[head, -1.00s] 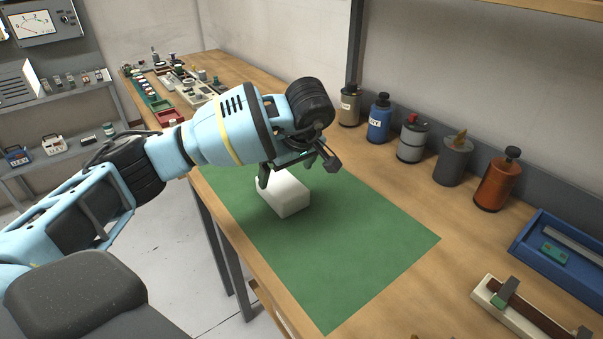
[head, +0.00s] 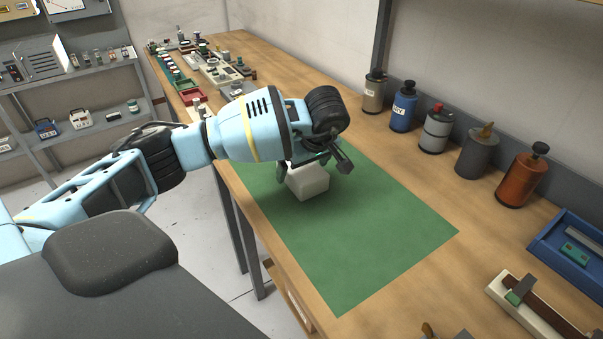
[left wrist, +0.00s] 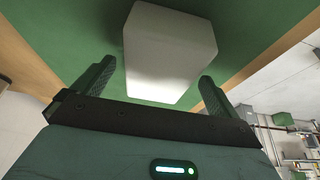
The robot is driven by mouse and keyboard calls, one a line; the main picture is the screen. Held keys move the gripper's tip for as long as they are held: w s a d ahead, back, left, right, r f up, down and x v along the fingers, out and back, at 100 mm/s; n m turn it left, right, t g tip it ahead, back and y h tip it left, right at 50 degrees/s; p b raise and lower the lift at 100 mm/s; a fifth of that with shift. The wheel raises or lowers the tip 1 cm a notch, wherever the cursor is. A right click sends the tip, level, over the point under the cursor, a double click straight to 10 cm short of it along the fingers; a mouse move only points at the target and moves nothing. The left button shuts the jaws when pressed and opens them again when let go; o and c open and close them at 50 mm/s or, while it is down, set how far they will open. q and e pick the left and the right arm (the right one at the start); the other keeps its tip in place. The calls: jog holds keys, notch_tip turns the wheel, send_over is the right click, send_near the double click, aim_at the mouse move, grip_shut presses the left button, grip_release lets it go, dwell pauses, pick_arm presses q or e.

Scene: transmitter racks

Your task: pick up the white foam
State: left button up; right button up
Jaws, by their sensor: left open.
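The white foam (head: 309,182) is a pale block on the green mat (head: 350,235) on the workbench. My left gripper (head: 311,167) is over it in the head view and hides its upper part. In the left wrist view the foam (left wrist: 168,52) lies ahead, between the lines of the two open fingers (left wrist: 153,88). The fingers are apart, with a gap on each side of the block. I cannot tell how far the fingertips reach down beside it. My right gripper is not in view.
Several canisters, such as the blue one (head: 403,106) and the orange one (head: 521,178), stand along the back wall. A blue tray (head: 540,240) is at the right. Small parts and trays crowd the far end. The mat's near part is clear.

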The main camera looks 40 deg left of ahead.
pick_arm(q)
jog(key=shift+x, duration=1.15)
jog(key=c, duration=1)
jog(key=shift+r, duration=0.2)
jog(key=shift+c, duration=0.2)
jog(key=shift+r, duration=0.3)
jog(key=v, duration=0.2)
jog(key=shift+r, duration=0.4)
jog(key=s+d, duration=0.3)
jog(key=s+d+r, duration=0.1)
jog(key=s+d, duration=0.2)
jog(key=d, duration=0.1)
jog(key=s+d, duration=0.3)
jog(key=shift+s+d+r, duration=0.15)
jog(key=shift+s+r, duration=0.05)
jog(key=shift+r, duration=0.1)
jog(key=shift+s+d+p, duration=0.3)
jog(key=shift+s+d, duration=0.15)
